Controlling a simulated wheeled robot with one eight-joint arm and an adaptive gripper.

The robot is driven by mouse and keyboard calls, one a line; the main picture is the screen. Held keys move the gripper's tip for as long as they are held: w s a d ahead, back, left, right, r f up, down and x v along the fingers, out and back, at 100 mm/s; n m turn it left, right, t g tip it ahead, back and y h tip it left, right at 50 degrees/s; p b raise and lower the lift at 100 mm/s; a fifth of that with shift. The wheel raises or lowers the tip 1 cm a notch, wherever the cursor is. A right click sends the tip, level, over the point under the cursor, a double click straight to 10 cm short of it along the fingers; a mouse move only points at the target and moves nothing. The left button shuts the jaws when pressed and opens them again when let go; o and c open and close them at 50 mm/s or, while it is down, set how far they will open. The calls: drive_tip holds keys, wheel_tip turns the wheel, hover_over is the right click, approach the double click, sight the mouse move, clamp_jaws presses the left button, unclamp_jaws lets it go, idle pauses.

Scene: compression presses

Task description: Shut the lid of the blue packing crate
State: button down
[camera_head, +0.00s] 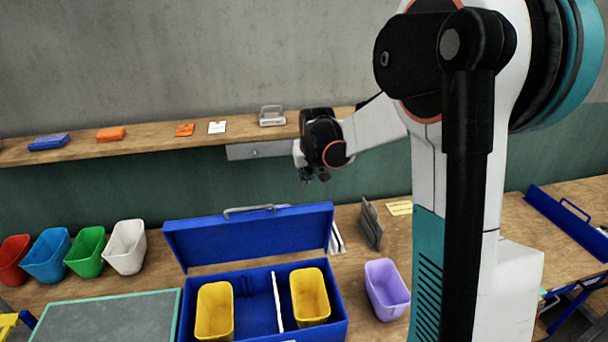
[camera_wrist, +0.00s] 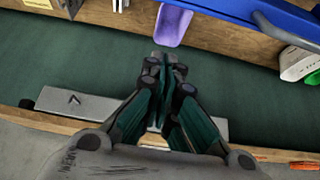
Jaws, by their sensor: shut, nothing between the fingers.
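The blue packing crate (camera_head: 340,328) stands on the workbench with its blue lid (camera_head: 247,237) raised upright at the back. A grey handle (camera_head: 250,209) is on the lid's top edge. Two yellow bins (camera_head: 214,311) and a white divider (camera_head: 277,300) are inside the crate. My gripper (camera_head: 313,177) hangs in the air above and behind the lid, apart from it. In the wrist view the fingers of my gripper (camera_wrist: 167,72) are together and hold nothing. Part of the blue lid (camera_wrist: 228,10) with its handle (camera_wrist: 285,32) shows at the top right there.
A lilac bin (camera_head: 387,290) stands right of the crate, with a grey upright holder (camera_head: 371,225) behind it. Red, blue, green and white bins (camera_head: 125,247) stand at left. A wooden shelf (camera_head: 80,154) runs along the wall behind my gripper, with a grey drawer (camera_head: 262,150) under it.

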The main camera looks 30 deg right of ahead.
wheel_tip(320, 180, down, 7)
drive_tip(key=p, duration=0.1)
drive_tip(key=shift+f, duration=0.2)
idle(0.5)
drive_tip(key=shift+s+f, duration=0.1)
